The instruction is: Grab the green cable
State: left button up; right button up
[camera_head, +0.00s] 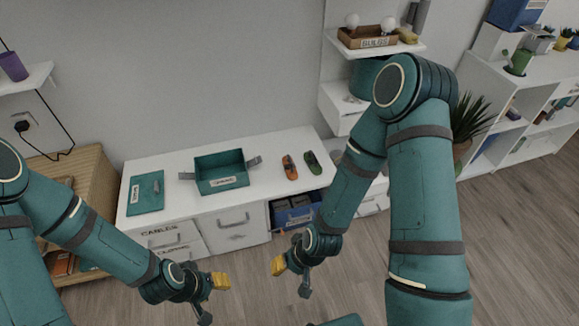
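A dark green elongated bundle (312,162), which looks like the green cable, lies on the right part of the white desk top (262,189). A similar orange-brown bundle (289,167) lies just to its left, with a small gap between them. My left gripper (221,281) and my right gripper (278,265), both with yellow fingertips, hang in front of the desk, well apart from the green bundle. Nothing shows held in either; their finger gaps are too small to make out.
A teal box (221,185) with open flaps and a teal flat panel (146,203) stand left of the bundles. Shelves hold a brown box (368,42). Floor in front is clear.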

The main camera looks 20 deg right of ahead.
aim_at(310, 160)
jog(key=i+l+z, duration=0.1)
jog(key=z, duration=0.35)
jog(key=i+z, duration=0.2)
jog(key=z, duration=0.25)
jog(key=i+z, duration=0.15)
jog(key=z, duration=0.3)
jog(key=i+j+z, duration=0.15)
jog(key=i, duration=0.35)
jog(key=i+j+z, duration=0.15)
jog(key=i+j, duration=0.15)
jog(key=i, duration=0.2)
